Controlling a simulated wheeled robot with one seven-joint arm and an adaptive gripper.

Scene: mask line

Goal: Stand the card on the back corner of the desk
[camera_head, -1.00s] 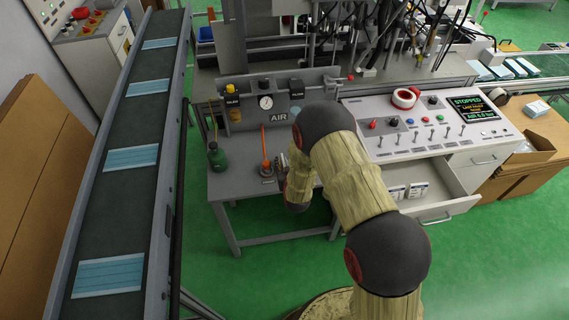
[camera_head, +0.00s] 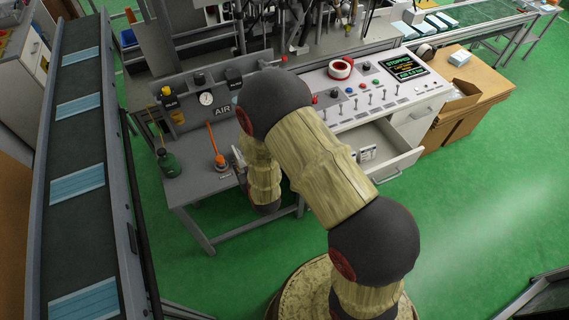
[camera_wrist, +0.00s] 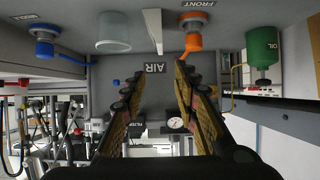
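My gripper (camera_wrist: 160,72) is open, with nothing between its fingers in the wrist view. In the head view my arm hides most of it, at the right part of the small grey desk (camera_head: 190,188). The desk's back panel (camera_head: 222,92) carries the AIR label and a gauge. In the wrist view, the desk appears upside down, with the orange-handled tool (camera_wrist: 192,42) and green oil bottle (camera_wrist: 263,60) beyond the fingers. Small white pieces with dark marks (camera_head: 367,153) lie in the open drawer (camera_head: 392,150). I cannot tell whether one is the card.
The control console (camera_head: 372,92) stands right of the desk, its drawer pulled out over green floor. A conveyor (camera_head: 85,215) with blue masks runs along the left. The green bottle and orange tool stand on the desk. Open floor lies at the right.

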